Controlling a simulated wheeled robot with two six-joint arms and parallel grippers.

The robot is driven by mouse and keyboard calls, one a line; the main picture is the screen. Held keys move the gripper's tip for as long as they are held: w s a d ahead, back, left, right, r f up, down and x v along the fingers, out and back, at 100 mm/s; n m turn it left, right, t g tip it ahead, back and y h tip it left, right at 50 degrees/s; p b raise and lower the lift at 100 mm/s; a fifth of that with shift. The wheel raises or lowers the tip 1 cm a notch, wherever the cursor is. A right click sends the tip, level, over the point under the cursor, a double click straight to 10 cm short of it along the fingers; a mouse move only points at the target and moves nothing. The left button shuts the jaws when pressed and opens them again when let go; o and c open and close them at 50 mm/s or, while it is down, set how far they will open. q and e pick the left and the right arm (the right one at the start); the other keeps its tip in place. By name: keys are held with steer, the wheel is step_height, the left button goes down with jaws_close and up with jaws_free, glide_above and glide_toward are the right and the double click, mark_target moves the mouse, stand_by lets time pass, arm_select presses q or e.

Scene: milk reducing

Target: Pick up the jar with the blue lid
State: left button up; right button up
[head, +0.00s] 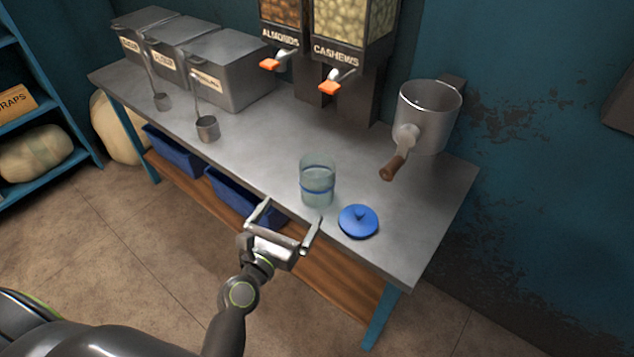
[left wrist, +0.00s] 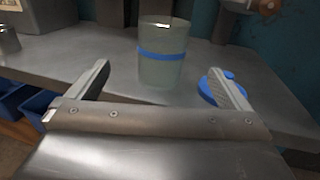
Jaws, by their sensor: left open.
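A clear glass jar (head: 317,176) with a blue band stands upright and uncovered on the metal table, near its front edge. Its blue lid (head: 358,221) with a knob lies flat on the table, just right of the jar and apart from it. My left gripper (head: 292,212) is open and empty, in front of the jar at the table's front edge. In the left wrist view the jar (left wrist: 162,53) stands ahead, between and beyond the open fingers (left wrist: 165,78). The lid (left wrist: 211,90) there is partly hidden behind the right finger. My right gripper is not in view.
The metal table (head: 255,140) has free room left of the jar. Almond and cashew dispensers (head: 340,55) stand behind. Metal bins (head: 235,75) and small scoops (head: 207,129) are at the left.

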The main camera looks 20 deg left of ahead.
mark_target(308, 187)
arm_select(q)
steer(key=w, duration=0.2)
steer(key=w+p, duration=0.1)
steer(key=w, duration=0.2)
steer(key=w+d, duration=0.1)
steer(key=w, duration=0.2)
steer(key=shift+w, duration=0.1)
steer(key=shift+w+d+r+p, duration=0.1)
steer(key=shift+w+d+p, duration=0.2)
steer(key=shift+w, duration=1)
steer(key=shift+w+d+p, duration=0.15)
steer(key=shift+w+d, duration=0.1)
steer(key=shift+w, duration=1)
steer(key=shift+c, duration=0.3)
steer(key=c, duration=1)
steer(key=shift+c, duration=0.2)
